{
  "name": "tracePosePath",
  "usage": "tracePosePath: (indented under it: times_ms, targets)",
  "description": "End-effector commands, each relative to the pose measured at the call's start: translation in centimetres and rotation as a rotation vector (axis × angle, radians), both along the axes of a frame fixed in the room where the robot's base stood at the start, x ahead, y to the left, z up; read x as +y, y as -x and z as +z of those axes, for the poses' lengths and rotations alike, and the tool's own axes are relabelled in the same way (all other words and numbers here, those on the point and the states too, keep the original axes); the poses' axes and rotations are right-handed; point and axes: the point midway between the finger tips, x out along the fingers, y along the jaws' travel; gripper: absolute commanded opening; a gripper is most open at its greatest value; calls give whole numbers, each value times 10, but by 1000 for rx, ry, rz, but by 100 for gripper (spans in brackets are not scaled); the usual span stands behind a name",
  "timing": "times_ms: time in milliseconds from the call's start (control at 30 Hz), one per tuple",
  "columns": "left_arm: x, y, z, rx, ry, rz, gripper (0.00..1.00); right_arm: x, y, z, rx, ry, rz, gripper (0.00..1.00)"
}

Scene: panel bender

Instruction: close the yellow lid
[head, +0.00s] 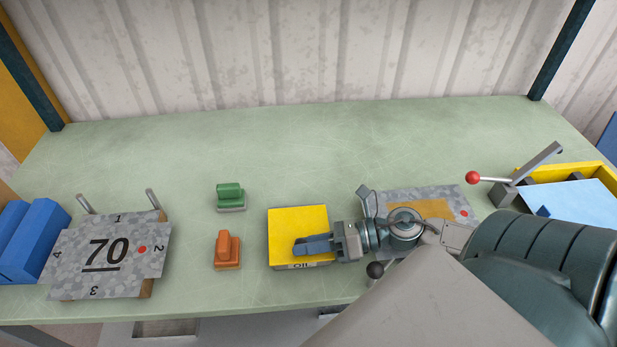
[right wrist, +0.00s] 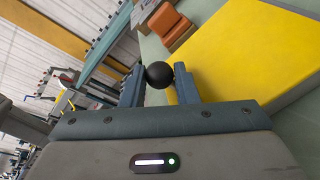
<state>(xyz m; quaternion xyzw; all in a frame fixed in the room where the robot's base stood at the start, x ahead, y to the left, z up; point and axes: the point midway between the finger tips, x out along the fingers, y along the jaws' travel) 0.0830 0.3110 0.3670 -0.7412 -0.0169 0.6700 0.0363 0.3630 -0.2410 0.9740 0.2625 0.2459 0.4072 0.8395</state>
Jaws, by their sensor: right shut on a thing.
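In the head view that knob is hidden by the fingers. I cannot tell whether the lid sits fully down. My left gripper is not in view.
An orange block (head: 227,250) and a green block (head: 230,196) stand left of the lid. A plate marked 70 (head: 110,256) and blue blocks (head: 32,241) are farther left. A red-knobbed lever (head: 473,178) stands at right. The back of the table is clear.

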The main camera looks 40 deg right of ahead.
Motion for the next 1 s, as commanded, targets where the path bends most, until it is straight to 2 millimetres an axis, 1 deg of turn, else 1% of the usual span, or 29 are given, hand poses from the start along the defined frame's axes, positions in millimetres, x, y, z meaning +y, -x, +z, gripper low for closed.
tracePosePath:
  times_ms: [33,300,333,367,900,1000]
  targets:
    - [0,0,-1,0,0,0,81,0,2,-4,10,-1,2,0]
    - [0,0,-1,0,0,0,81,0,3,-5,13,0,4,0]
    - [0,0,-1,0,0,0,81,0,3,-5,13,0,4,33]
    - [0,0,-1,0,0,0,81,0,3,-5,13,0,4,35]
    - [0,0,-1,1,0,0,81,0,1,-3,8,1,2,35]
    - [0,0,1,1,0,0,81,-1,1,0,7,1,1,35]
